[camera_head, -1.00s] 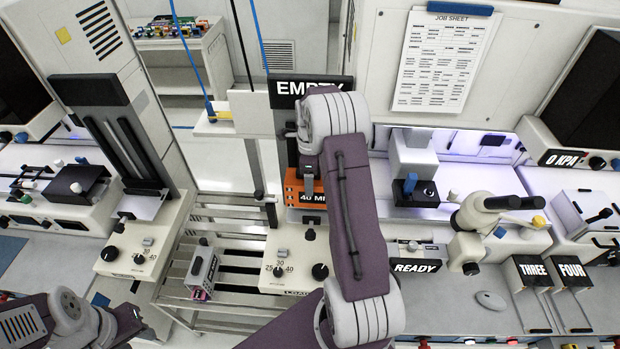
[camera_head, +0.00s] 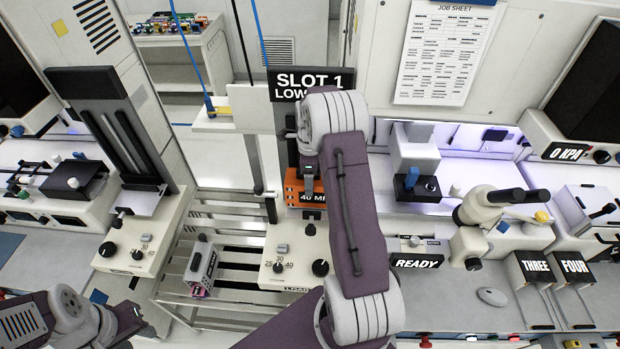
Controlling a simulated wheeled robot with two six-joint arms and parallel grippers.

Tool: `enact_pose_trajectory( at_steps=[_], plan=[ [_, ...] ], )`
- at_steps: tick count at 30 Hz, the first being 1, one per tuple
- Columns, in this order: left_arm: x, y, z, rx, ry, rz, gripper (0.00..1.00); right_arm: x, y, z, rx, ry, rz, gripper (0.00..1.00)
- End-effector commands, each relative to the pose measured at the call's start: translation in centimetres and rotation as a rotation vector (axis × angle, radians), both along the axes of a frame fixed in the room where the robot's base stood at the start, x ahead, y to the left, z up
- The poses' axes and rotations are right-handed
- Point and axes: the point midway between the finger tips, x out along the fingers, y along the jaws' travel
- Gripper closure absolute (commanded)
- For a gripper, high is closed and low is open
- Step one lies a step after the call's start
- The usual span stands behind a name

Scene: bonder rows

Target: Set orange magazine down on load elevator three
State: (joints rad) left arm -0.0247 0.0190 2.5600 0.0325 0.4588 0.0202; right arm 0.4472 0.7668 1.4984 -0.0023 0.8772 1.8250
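The orange magazine (camera_head: 292,192), with a dark "40 MM" label, stands upright at the load elevator (camera_head: 292,243), against its dark vertical column. My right arm reaches over from the lower right and hides the magazine's right side. A small grey part of my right gripper (camera_head: 308,186) shows in front of the magazine; the fingertips are largely hidden, so I cannot tell whether they grip it. The sign above the elevator (camera_head: 311,84) reads "SLOT 1" with a partly covered line starting "LOW".
A similar elevator (camera_head: 140,235) stands to the left. At right are a microscope (camera_head: 490,212), a "READY" sign (camera_head: 416,261) and boxes marked "THREE" (camera_head: 536,266) and "FOUR" (camera_head: 574,266).

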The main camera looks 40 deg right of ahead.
Motion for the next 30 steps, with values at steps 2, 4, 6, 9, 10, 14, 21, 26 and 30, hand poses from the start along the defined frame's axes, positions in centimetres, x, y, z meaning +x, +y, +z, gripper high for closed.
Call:
enact_pose_trajectory(
  at_steps=[2,4,6,9,10,14,21,26,30],
  plan=[
    [0.0,0.0,0.0,0.000,0.000,0.000,0.64,0.0,0.0,0.1,-0.001,-0.001,0.000,1.00],
    [0.0,0.0,0.0,0.000,0.000,0.000,0.64,0.0,0.0,0.1,-0.001,-0.001,0.000,1.00],
    [0.0,0.0,0.0,0.000,0.000,0.000,0.64,0.0,0.0,0.1,-0.001,-0.001,0.000,1.00],
    [0.0,0.0,0.0,0.000,0.000,0.000,0.64,0.0,0.0,0.1,-0.001,-0.001,0.000,1.00],
    [0.0,0.0,0.0,0.000,0.000,0.000,0.64,0.0,0.0,0.1,-0.001,-0.001,0.000,1.00],
    [0.0,0.0,0.0,0.000,0.000,0.000,0.64,0.0,0.0,0.1,-0.001,-0.001,0.000,1.00],
    [0.0,0.0,-0.3,0.000,0.000,0.000,0.64,0.0,0.0,-0.5,-0.001,-0.001,0.000,1.00],
    [0.0,0.0,-0.6,0.000,0.000,0.000,0.64,0.0,0.0,-1.0,0.000,0.000,0.000,1.00],
    [0.0,0.0,-0.9,0.000,0.000,0.000,0.64,0.0,0.0,-1.4,0.000,0.000,0.000,1.00]
  ],
)
